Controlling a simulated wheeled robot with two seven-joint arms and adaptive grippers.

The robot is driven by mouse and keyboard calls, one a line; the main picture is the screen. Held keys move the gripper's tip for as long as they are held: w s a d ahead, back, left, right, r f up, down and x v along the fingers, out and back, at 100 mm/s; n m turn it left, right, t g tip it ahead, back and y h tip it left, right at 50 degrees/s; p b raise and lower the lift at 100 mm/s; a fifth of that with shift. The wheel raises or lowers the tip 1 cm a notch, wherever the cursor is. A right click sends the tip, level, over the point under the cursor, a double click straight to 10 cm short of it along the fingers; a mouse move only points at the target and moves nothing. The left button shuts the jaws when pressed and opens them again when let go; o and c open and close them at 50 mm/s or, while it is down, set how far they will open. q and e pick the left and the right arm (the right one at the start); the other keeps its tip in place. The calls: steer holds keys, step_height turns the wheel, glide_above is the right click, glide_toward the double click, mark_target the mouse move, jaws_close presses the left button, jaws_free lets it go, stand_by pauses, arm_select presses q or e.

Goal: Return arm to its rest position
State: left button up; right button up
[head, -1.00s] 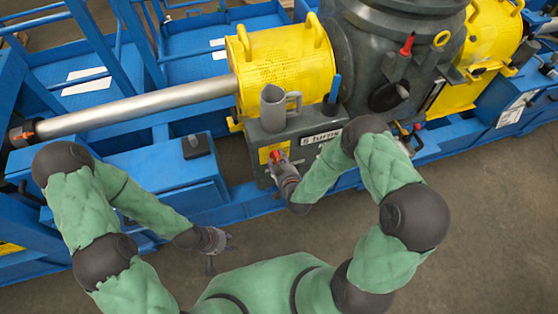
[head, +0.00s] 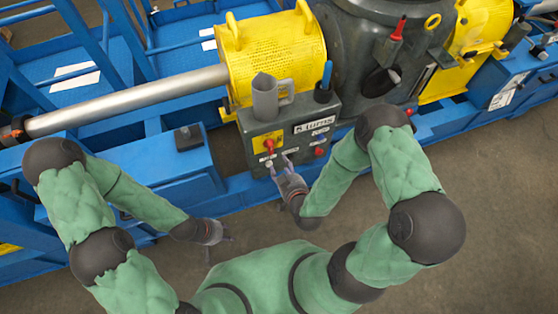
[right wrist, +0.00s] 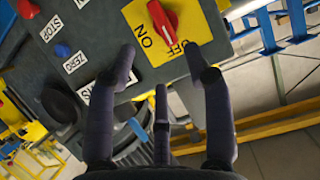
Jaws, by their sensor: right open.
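My right gripper (head: 281,165) is in front of the grey control box (head: 328,142), just below its red rotary switch (head: 268,146). In the right wrist view its fingers (right wrist: 165,85) are spread and empty. The red switch (right wrist: 163,18) on its yellow ON/OFF plate (right wrist: 187,22) lies beyond the fingertips, apart from them. The lower end of the switch handle is near the word OFF. My left gripper (head: 220,244) hangs over the floor in front of the blue frame, with its small fingers apart and nothing between them.
A grey jug (head: 266,97) stands on the control box beside a blue-handled tool (head: 326,76). Yellow guards (head: 278,55) and a blue frame (head: 165,180) lie behind. Bare floor (head: 490,230) is open at the right.

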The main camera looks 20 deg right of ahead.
steer(key=shift+s+r, duration=0.15)
steer(key=shift+s, duration=0.2)
stand_by(0.4)
steer(key=s+a+f+m+g+y, duration=0.1)
steer(key=s+a+f+g, duration=0.2)
steer(key=s+f+g, duration=0.3)
steer(key=s+a+f+m+g+y, duration=0.2)
steer(key=s+f+g, duration=0.4)
steer(key=g, duration=0.1)
steer(key=shift+a+y, duration=0.3)
steer(key=shift+a, duration=0.1)
steer(key=shift+c, duration=1.3)
steer(key=shift+s+d+r, duration=0.1)
steer(key=shift+d, duration=0.05)
